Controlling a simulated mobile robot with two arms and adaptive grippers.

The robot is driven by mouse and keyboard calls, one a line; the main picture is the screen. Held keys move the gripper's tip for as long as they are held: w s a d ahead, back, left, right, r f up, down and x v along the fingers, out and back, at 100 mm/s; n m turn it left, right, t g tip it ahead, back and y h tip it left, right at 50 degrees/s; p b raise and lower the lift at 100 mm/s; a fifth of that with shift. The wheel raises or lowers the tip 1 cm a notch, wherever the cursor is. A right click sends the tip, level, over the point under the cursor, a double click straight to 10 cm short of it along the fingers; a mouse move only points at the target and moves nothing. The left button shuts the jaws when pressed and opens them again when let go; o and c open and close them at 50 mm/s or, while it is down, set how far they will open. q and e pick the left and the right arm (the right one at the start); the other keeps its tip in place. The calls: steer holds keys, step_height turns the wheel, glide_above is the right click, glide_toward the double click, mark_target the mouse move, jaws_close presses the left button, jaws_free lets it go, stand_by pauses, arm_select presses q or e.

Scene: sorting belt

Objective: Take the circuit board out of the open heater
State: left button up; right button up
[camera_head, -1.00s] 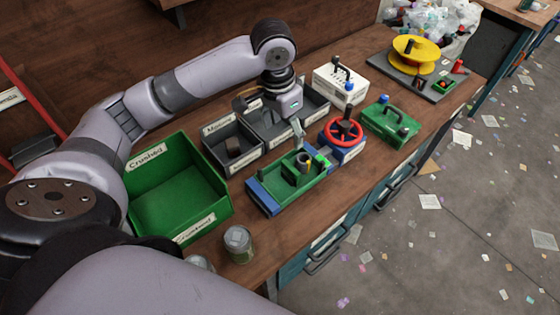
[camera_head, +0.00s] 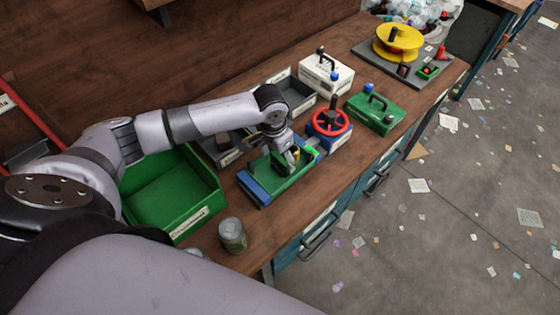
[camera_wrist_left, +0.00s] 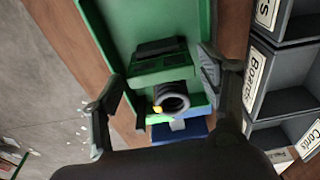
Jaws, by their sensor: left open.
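My left gripper (camera_head: 284,157) is open over the green device with blue ends (camera_head: 262,192) on the bench. In the left wrist view my gripper (camera_wrist_left: 160,95) has its fingers spread, with the device's dark ring and black block (camera_wrist_left: 160,48) seen between them and nothing held. I cannot tell which thing is the heater. I make out no circuit board. My right gripper is not in view.
A green "Crushed" crate (camera_head: 212,204) and a can (camera_head: 233,236) are near. Grey labelled bins (camera_wrist_left: 262,72) stand behind the device. A red handwheel (camera_head: 330,126) is close on its right. A yellow reel (camera_head: 398,43) stands at the far end.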

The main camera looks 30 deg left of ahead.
arm_select(q)
step_height(320, 180, down, 2)
steer(key=shift+w, duration=0.15)
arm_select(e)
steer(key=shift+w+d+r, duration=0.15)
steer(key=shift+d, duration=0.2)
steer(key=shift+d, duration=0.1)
arm_select(q)
steer(key=shift+c, duration=0.8)
steer(key=c, duration=0.8)
steer(key=shift+o, duration=0.2)
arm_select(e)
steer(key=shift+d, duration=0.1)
arm_select(q)
steer(key=shift+r, duration=0.15)
